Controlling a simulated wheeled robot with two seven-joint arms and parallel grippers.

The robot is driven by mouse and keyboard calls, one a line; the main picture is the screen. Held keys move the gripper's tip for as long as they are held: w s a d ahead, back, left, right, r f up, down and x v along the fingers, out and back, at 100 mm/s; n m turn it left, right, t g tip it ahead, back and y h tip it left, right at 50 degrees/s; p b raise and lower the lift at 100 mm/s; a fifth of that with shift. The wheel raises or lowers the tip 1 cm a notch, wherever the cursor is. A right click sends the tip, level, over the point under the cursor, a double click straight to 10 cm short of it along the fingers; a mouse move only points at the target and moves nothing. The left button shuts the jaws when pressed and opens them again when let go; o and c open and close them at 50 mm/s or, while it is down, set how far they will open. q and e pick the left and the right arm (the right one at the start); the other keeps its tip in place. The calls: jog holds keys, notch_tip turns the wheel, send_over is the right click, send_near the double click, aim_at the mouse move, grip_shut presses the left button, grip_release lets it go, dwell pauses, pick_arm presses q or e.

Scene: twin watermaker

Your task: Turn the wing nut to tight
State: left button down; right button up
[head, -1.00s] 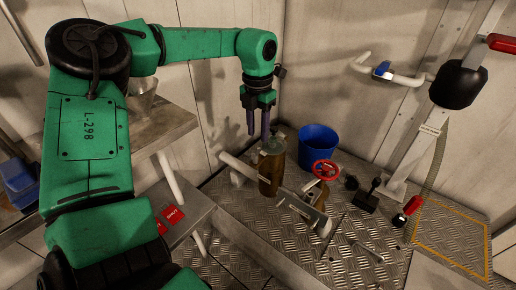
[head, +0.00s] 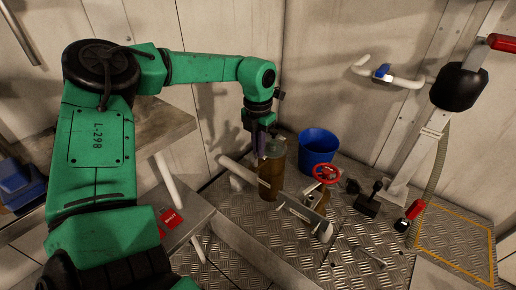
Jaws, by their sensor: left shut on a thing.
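The brown cylindrical housing (head: 272,175) stands upright on the metal floor near the wall, with a greyish top. My left gripper (head: 260,153) reaches down from above to the top of this housing, at its left side. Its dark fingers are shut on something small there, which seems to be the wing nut. The wing nut itself is too small and too covered by the fingers to make out, so its angle cannot be told. My right gripper is not in view.
A blue bucket (head: 318,150) stands behind the housing. A red handwheel (head: 326,173) and a grey bracket-like part (head: 303,214) lie close on its right. A white pipe (head: 237,170) runs on its left. A wooden bench (head: 160,137) is under my left arm.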

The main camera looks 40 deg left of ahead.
pick_arm(q)
jog(key=shift+s+f, duration=0.2)
jog(key=m, duration=0.4)
jog(key=shift+s+d+f+m, duration=0.1)
jog(key=shift+s+d+m, duration=0.05)
jog(key=shift+d+m, duration=0.2)
jog(key=m, duration=0.4)
jog(key=shift+s+d+m, duration=0.15)
jog(key=shift+s+m, duration=0.05)
jog(key=shift+m, duration=0.05)
jog(key=m, duration=0.4)
jog(key=shift+s+d+m, duration=0.15)
jog(key=shift+s+m, duration=0.05)
jog(key=shift+m, duration=0.1)
jog(key=m, duration=0.2)
jog(key=shift+s+m, duration=0.15)
jog(key=shift+m, duration=0.85)
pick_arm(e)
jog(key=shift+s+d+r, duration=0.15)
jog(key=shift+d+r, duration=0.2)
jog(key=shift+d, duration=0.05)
